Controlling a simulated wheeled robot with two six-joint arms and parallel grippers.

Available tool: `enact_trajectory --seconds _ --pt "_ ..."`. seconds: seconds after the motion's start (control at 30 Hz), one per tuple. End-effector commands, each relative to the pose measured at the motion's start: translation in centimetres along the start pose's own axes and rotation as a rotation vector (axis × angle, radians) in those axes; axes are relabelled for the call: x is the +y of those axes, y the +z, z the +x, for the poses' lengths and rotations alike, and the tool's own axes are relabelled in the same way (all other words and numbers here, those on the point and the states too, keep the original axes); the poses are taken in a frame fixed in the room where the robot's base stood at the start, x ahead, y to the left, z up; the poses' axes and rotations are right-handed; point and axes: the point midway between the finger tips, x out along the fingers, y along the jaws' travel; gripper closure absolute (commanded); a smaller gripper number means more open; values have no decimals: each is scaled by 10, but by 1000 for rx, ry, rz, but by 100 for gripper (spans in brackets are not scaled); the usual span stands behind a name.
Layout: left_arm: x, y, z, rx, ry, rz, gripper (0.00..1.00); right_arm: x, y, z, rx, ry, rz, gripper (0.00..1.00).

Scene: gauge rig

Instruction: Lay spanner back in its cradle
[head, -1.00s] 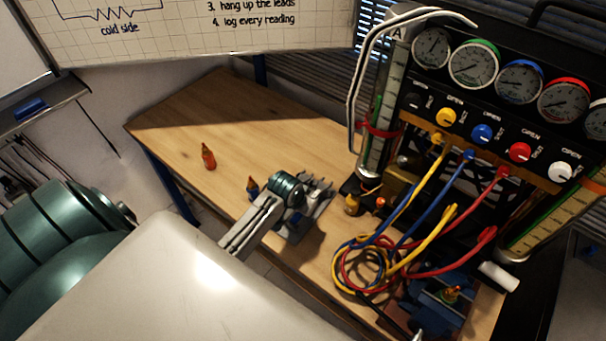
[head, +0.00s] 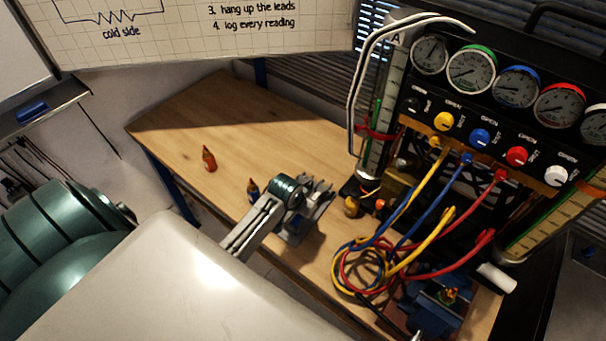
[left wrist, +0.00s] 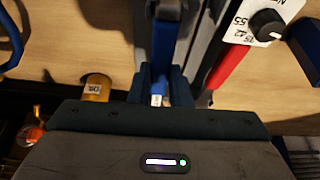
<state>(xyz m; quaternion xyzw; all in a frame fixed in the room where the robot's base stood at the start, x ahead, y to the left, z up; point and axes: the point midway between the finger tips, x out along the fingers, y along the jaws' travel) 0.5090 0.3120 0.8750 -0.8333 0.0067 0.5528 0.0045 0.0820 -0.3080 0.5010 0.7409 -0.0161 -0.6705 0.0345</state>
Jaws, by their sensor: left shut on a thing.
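My left gripper (left wrist: 160,88) is seen close up in the left wrist view, its dark fingers shut on a narrow blue bar with a pale metal end. I take this bar to be the spanner (left wrist: 165,45); it runs away from the fingers, over the wooden top. My right gripper is not in view.
Looped hoses (head: 365,270) and the gauge panel (head: 480,115) crowd the right. The wrist view shows a red handle (left wrist: 232,66) and a brass cylinder (left wrist: 97,87) close by.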

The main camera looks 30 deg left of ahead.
Motion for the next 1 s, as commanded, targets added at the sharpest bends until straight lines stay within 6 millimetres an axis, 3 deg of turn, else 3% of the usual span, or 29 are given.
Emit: enact_trajectory --seconds 0.27,1.0 --pt "0 0 -1 0 0 0 100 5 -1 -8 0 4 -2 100" --pt "0 2 6 1 0 0 100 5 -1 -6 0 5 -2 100"
